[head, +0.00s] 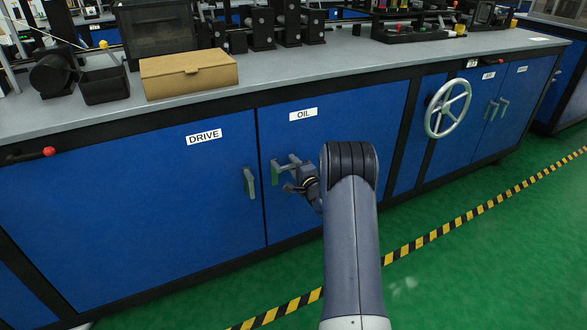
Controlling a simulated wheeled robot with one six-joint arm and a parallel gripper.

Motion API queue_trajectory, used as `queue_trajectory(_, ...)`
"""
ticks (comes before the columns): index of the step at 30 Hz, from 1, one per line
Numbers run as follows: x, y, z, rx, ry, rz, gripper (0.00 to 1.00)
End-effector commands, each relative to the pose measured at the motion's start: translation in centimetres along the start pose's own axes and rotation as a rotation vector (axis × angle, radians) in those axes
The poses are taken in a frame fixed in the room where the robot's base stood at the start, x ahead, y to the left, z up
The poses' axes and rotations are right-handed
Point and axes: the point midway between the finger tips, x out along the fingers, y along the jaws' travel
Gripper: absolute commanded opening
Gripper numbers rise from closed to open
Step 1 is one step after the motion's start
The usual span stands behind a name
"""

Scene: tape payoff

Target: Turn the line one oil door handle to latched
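The oil door (340,124) is a blue cabinet door with a white OIL label (303,114). Its grey-green handle (275,172) is near the door's left edge, partly hidden by my gripper. My gripper (293,186) is dark and right at the handle, coming from the lower right. Whether its fingers touch or close around the handle is too small to tell. The handle's exact angle is also unclear. The door looks closed, flush with its neighbour.
The drive door (150,215) on the left has its own upright handle (249,182). A handwheel (447,109) sticks out to the right. A red-knobbed lever (46,152) is at far left. A cardboard box (188,74) stands on the bench. The green floor (480,240) is clear beyond the striped tape.

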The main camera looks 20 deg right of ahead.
Motion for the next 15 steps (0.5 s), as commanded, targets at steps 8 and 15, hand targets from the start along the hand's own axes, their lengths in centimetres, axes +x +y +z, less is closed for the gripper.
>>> queue_trajectory(8, 0.52, -0.01, 0.02, 0.000, 0.000, 0.001, 0.36)
queue_trajectory(15, 0.49, 0.00, 0.01, 0.000, 0.000, 0.001, 0.25)
